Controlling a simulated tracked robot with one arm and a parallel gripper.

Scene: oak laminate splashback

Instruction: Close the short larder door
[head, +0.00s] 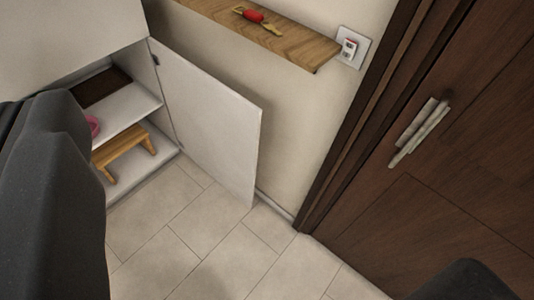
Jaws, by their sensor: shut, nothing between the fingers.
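The short larder door (210,118) is a plain white panel, hinged at the right side of a low white cupboard (150,162). It stands wide open, swung out to the right near the wall below the wooden shelf. The cupboard's inside shows a dark brown flat item (100,86) on its upper board, part of a pink round item (92,126), and a small wooden stool-like stand (135,150) on its bottom. My dark grey arm parts cover the left side and the bottom right corner. My gripper's fingers are not visible.
A wooden wall shelf (290,42) above the door carries a red and yellow object (255,16). A white wall socket or switch (350,47) is beside it. A dark brown door (470,130) with a metal handle (420,130) stands at right. The tiled floor (215,245) is clear.

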